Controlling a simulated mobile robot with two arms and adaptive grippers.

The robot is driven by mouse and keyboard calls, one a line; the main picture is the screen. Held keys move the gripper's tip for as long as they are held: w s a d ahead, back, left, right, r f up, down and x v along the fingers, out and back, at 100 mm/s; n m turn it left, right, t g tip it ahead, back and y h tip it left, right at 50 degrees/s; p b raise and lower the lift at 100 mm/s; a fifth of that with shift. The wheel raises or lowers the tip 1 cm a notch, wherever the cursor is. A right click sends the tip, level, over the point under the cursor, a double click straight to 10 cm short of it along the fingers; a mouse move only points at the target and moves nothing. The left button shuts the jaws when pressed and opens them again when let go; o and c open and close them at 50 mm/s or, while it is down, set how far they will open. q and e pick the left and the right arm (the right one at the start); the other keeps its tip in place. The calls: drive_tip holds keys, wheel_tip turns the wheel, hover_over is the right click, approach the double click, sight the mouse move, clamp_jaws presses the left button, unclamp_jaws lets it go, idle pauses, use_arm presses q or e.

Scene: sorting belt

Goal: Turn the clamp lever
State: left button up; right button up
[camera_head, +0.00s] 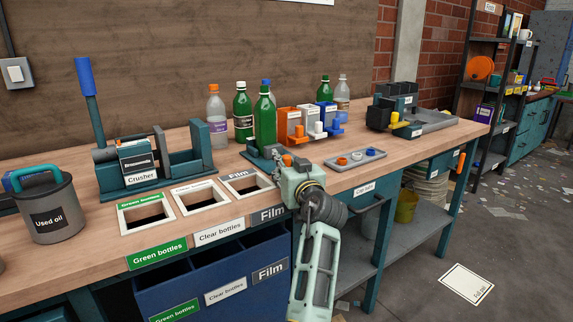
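I cannot tell for sure which part is the clamp lever. A dark block fixture (379,113) with a yellow lever (395,120) stands at the back right of the bench. A green bottle (265,122) stands in a dark teal fixture (251,155) near the middle, partly hidden by my arm. The crusher (137,165) at the left has a tall, near-upright lever with a blue grip (84,77). One arm of mine, seemingly the right, rises from the bottom centre to the bench edge beside the teal fixture. Its fingertips are not clear. My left gripper is out of view.
Openings for green bottles (145,214), clear bottles (200,197) and film line the bench front. Blue bins (200,288) are below. A grey tray (355,159) with caps lies right of my arm. A used oil can (48,207) stands left; several bottles stand behind.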

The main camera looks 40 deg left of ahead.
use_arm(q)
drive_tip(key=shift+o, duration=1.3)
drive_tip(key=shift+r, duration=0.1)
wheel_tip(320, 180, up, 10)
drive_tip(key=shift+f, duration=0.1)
